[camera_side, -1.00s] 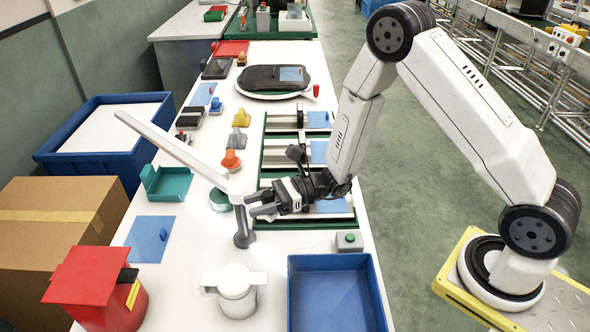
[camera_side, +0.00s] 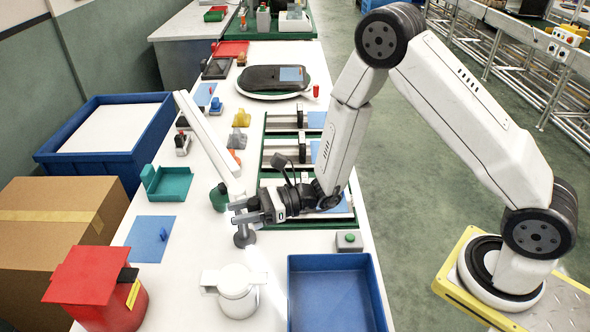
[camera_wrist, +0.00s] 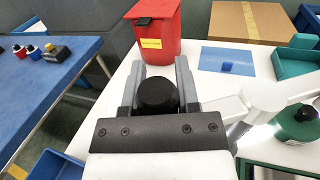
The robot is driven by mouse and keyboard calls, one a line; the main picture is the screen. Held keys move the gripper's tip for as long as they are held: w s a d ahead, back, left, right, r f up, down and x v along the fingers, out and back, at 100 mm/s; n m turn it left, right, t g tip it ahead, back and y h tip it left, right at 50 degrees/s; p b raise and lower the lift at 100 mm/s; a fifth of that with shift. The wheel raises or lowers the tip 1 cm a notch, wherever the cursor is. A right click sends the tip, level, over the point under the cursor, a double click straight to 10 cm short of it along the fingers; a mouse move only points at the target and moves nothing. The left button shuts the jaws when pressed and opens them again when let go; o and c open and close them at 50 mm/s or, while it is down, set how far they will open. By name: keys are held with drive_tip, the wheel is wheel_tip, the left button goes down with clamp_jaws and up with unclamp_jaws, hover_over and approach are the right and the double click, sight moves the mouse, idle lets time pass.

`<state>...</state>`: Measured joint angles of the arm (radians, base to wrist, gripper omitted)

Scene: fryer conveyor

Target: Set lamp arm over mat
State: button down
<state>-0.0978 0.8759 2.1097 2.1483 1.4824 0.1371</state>
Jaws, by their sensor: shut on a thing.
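The mat also shows in the wrist view (camera_wrist: 212,60). The bar is not above this mat.
A red bin (camera_side: 105,295) and a white canister (camera_side: 237,290) stand at the front. A blue tray (camera_side: 332,300) is at the front right. A green cylinder (camera_side: 219,197) stands close behind the post, and a teal open box (camera_side: 168,184) is left of it.

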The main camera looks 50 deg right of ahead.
drive_tip(key=shift+w+d+r+t, duration=0.1)
drive_tip(key=shift+w+d+t, duration=0.25)
drive_tip(key=shift+w, duration=0.2)
idle(0.4)
drive_tip(key=shift+c, duration=2.4)
unclamp_jaws()
drive_tip(key=shift+w, duration=0.1)
drive_tip(key=shift+o, duration=0.7)
drive_tip(key=shift+a, duration=0.1)
drive_tip(key=shift+s, duration=0.25)
drive_tip(key=v, duration=0.7)
drive_tip(key=shift+d, duration=0.35)
